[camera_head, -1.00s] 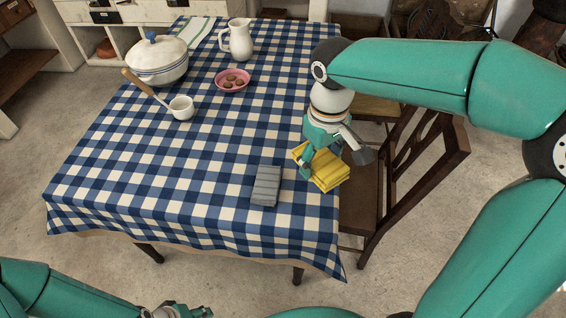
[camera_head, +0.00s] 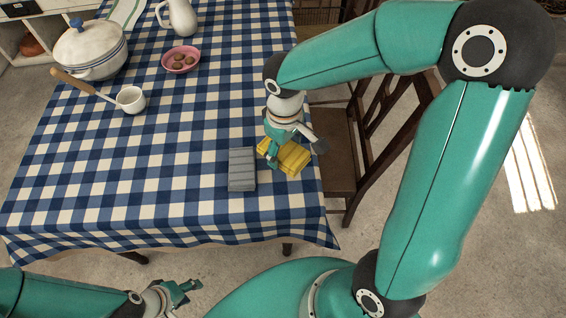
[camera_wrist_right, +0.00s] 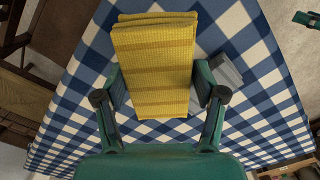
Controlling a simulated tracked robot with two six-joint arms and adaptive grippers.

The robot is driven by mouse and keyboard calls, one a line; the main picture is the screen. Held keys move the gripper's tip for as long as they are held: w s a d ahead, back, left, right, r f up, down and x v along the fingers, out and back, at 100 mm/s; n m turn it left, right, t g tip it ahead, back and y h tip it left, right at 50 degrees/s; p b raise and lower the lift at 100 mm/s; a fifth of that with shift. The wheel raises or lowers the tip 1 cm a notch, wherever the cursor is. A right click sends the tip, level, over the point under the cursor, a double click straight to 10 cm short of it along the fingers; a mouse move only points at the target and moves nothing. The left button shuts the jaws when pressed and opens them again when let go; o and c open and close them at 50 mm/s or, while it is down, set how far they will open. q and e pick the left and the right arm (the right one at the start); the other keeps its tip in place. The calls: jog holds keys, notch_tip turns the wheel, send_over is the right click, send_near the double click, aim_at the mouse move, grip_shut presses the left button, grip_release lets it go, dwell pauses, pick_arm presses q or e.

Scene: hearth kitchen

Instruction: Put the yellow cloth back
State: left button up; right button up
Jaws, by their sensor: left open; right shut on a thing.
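The yellow cloth (camera_head: 290,160) is a folded, striped bundle near the right edge of the checked table. My right gripper (camera_head: 292,148) is shut on it from above. In the right wrist view the cloth (camera_wrist_right: 155,65) lies between the two fingers, with the checked tablecloth behind it. I cannot tell whether the cloth touches the table. A folded grey cloth (camera_head: 241,169) lies on the table just left of it, and also shows in the wrist view (camera_wrist_right: 226,70). My left gripper (camera_head: 184,290) is open and empty, low in front of the table.
The table with its blue checked tablecloth (camera_head: 150,185) has free room at its front and middle. A white ladle (camera_head: 130,99), lidded pot (camera_head: 90,50), pink bowl with brown things (camera_head: 181,60) and white jug (camera_head: 180,15) stand farther back. A wooden chair (camera_head: 335,150) is close on the right.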

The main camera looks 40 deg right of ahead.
aim_at(284, 150)
jog(key=shift+f+b, duration=0.3)
jog(key=shift+f, duration=2.6)
jog(key=shift+f, duration=0.2)
jog(key=o, duration=1.1)
jog(key=shift+r, duration=0.1)
jog(key=shift+r, duration=0.2)
notch_tip(284, 150, up, 12)
jog(key=shift+f+p, duration=0.1)
jog(key=shift+p, duration=0.65)
